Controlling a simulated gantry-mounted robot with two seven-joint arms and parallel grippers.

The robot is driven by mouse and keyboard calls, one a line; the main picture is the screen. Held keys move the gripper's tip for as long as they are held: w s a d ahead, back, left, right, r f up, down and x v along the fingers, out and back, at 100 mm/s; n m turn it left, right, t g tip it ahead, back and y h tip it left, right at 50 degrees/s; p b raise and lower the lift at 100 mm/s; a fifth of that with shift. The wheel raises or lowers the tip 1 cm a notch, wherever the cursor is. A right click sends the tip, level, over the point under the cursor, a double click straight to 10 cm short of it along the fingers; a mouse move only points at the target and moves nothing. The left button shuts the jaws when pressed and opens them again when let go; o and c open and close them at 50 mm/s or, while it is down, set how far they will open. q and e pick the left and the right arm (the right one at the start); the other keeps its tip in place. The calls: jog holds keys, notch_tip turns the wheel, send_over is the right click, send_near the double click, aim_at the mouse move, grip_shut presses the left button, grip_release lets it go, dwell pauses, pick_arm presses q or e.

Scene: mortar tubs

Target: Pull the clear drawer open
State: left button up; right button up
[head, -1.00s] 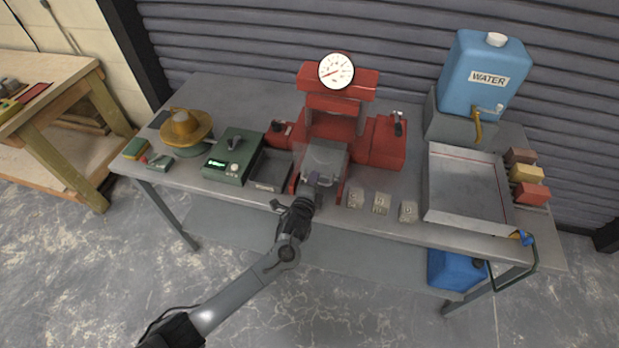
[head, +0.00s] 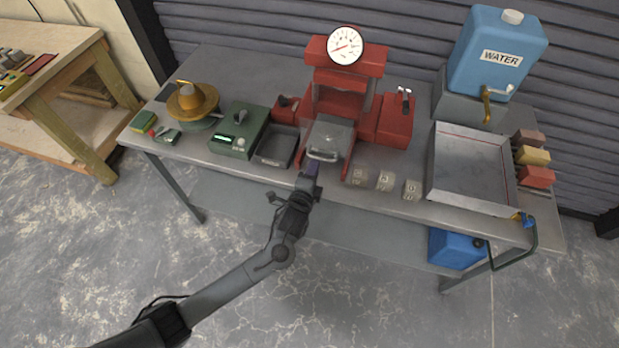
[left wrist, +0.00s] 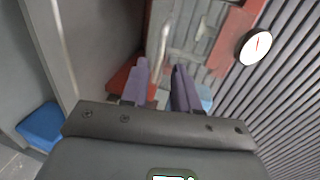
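The clear drawer (head: 331,133) sits shut, as far as I can see, in the middle of the red press (head: 347,92), with a pale bar handle (head: 322,157) on its front. My left gripper (head: 312,168) is just in front of and below the handle, at the table's front edge. In the left wrist view its two purple fingers (left wrist: 160,77) stand apart with nothing between them. The handle (left wrist: 163,42) shows beyond the fingertips, apart from them. My right gripper is not in view.
A dark open tray (head: 277,146) and a green scale (head: 238,132) stand left of the press. Several small cubes (head: 385,181) lie right of the drawer near the front edge. A large metal tray (head: 472,168) is further right. The floor in front is clear.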

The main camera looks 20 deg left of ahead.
pick_arm(q)
jog(key=shift+v, duration=1.95)
